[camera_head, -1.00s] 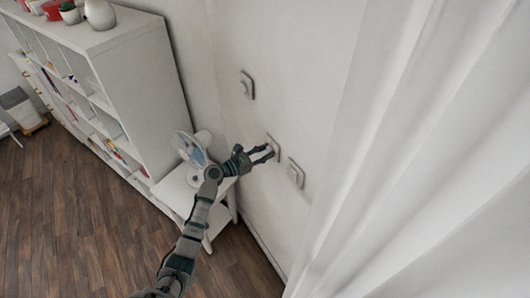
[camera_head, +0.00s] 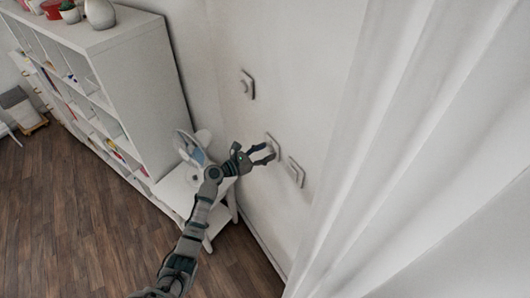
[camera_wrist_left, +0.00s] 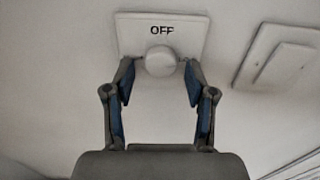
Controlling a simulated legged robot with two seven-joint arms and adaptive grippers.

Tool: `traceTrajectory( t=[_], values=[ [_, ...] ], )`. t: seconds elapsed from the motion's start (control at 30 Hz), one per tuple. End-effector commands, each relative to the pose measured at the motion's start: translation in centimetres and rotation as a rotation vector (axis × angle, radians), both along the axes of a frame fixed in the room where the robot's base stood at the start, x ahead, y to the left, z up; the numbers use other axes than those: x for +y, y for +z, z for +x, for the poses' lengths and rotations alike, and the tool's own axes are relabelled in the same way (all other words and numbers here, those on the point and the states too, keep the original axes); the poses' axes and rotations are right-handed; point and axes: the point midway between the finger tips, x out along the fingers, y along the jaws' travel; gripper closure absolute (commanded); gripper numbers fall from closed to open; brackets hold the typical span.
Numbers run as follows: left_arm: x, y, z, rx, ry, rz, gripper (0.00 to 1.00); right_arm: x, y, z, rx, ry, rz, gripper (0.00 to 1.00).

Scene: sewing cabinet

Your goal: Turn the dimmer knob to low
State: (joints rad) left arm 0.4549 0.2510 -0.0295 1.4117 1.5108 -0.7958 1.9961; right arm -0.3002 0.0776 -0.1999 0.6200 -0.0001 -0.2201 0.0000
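The dimmer knob (camera_wrist_left: 160,61) is a round white knob on a pale wall plate (camera_wrist_left: 190,25) marked OFF, in the upper middle of the left wrist view. In the head view its plate (camera_head: 273,142) is on the wall, partly behind my fingers. My left gripper (camera_head: 272,152) is at this plate. In the left wrist view its two blue-padded fingers (camera_wrist_left: 158,72) are spread on either side of the knob, with the tips close to its sides. I see gaps between the tips and the knob. My right gripper is not in view.
A second wall plate (camera_head: 297,171) is to the right of the dimmer, and another (camera_head: 248,85) is higher up to the left. A fan (camera_head: 190,148) stands on a small white table (camera_head: 172,190) beside the white shelf (camera_head: 150,85). A white curtain (camera_head: 430,150) fills the right side.

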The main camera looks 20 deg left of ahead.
Motion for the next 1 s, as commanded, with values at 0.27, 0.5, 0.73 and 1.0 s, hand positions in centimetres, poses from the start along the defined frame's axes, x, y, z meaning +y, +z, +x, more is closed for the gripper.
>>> traceTrajectory(
  t=[0.27, 0.5, 0.73, 1.0],
  values=[
    [0.1, 0.2, -0.1, -0.004, 0.001, -0.001, 0.44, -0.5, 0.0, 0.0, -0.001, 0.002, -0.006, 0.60],
    [2.6, 0.1, -2.7, -0.002, 0.002, 0.001, 0.44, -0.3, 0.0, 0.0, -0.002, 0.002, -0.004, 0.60],
    [6.0, 0.0, -6.5, -0.001, 0.002, 0.001, 0.44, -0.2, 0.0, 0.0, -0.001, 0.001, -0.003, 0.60],
    [8.0, -0.1, -8.6, 0.000, 0.000, -0.001, 0.44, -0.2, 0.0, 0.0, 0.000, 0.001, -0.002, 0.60]
  ],
)
